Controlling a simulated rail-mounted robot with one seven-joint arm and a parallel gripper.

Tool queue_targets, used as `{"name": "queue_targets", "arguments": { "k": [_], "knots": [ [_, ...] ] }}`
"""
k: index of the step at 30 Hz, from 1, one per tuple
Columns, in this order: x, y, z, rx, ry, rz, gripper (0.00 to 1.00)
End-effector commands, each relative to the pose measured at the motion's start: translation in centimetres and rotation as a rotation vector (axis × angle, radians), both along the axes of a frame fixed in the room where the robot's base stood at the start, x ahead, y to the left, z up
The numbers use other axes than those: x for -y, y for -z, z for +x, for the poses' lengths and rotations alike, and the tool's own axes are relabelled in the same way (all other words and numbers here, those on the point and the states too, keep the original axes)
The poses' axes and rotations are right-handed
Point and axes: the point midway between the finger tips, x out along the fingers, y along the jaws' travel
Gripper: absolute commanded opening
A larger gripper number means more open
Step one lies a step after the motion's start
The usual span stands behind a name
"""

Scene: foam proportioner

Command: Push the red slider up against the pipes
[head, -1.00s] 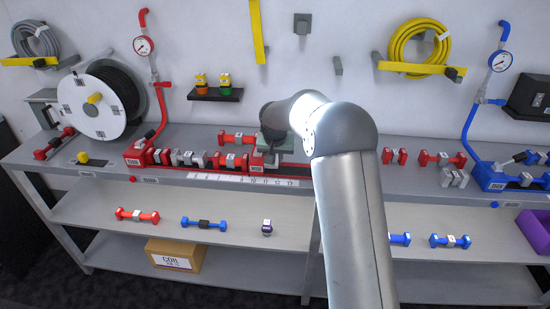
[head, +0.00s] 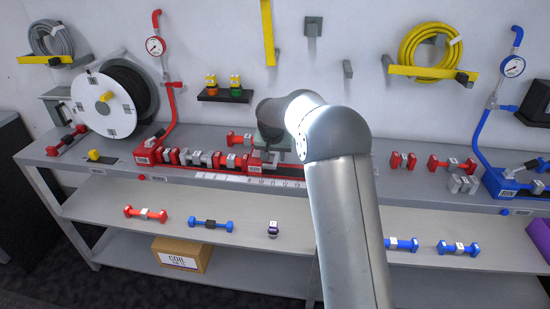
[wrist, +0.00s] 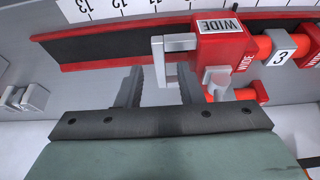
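The red slider (wrist: 224,48), labelled WIDE and with a grey bracket (wrist: 168,45), sits on the red-edged channel (wrist: 110,48) in the wrist view. A red pipe piece (wrist: 264,45) with a grey block marked 3 appears to touch its right side there. In the head view, the red and grey pipes (head: 211,160) form a tight row left of the slider (head: 256,164). My gripper (wrist: 158,80) is at the bracket, with its two dark fingers apart. I cannot tell whether a finger touches it. My arm hides part of the channel's right side in the head view.
A ruler strip (head: 240,180) runs along the front of the channel. A red pipe piece (head: 239,139) lies behind the row. A hose reel (head: 105,103) stands at the left. Loose red pieces (head: 403,161) lie right of my arm.

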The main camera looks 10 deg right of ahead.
Motion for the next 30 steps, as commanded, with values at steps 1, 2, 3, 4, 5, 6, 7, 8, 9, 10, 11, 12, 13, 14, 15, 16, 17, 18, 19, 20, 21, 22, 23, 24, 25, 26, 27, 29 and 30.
{"name": "queue_targets", "arguments": {
  "k": [1,2,3,4,5,6,7,8,9,10,11,12,13,14,15,16,17,18,19,20,21,22,23,24,25,26,27,29,30],
  "knots": [
    [-0.2,-0.9,-0.3,0.005,-0.002,0.000,0.34],
    [-0.2,-1.5,-0.5,0.005,-0.002,0.000,0.34],
    [-0.4,-2.4,-0.8,0.005,-0.001,-0.001,0.34],
    [-0.4,-3.1,-1.1,0.007,-0.001,-0.001,0.34],
    [-0.5,-3.7,-1.4,0.006,-0.001,0.000,0.34],
    [-0.7,-4.7,-1.8,0.007,0.000,0.001,0.34],
    [-0.8,-5.4,-2.0,0.006,0.000,0.000,0.34],
    [-0.8,-6.1,-2.3,0.006,0.000,0.000,0.34],
    [-1.0,-7.0,-2.7,0.006,-0.001,0.000,0.34],
    [-1.0,-7.7,-2.9,0.006,-0.001,0.000,0.34],
    [-1.2,-8.4,-3.2,0.006,-0.001,0.000,0.34],
    [-1.3,-9.2,-3.6,0.005,-0.001,0.000,0.34],
    [-1.4,-9.9,-3.8,0.007,-0.001,0.001,0.34],
    [-1.5,-10.5,-4.0,0.004,-0.001,0.000,0.34],
    [-1.6,-11.2,-4.3,0.005,-0.001,0.000,0.34],
    [-1.6,-11.8,-4.5,0.005,0.000,0.000,0.34],
    [-1.7,-12.2,-4.7,0.005,0.000,0.001,0.34],
    [-1.7,-12.8,-4.9,0.005,0.000,0.001,0.34],
    [-1.8,-13.1,-5.1,0.003,0.001,0.000,0.34],
    [-1.8,-13.5,-5.2,0.003,0.001,0.000,0.34],
    [-1.9,-13.9,-5.4,0.003,0.001,0.000,0.34],
    [-1.9,-14.1,-5.5,0.003,0.001,-0.001,0.34],
    [-1.9,-14.2,-5.5,0.002,0.001,0.000,0.34],
    [-1.9,-14.4,-5.6,0.001,0.001,0.000,0.34],
    [-1.9,-14.5,-5.7,0.001,0.001,0.000,0.34],
    [-1.9,-14.6,-5.7,0.001,0.001,0.000,0.34],
    [-2.0,-14.6,-5.7,0.001,0.001,0.000,0.34],
    [-2.0,-14.6,-5.7,0.001,0.001,0.000,0.34],
    [-2.0,-14.6,-5.7,0.001,0.001,0.000,0.34]
  ]
}}
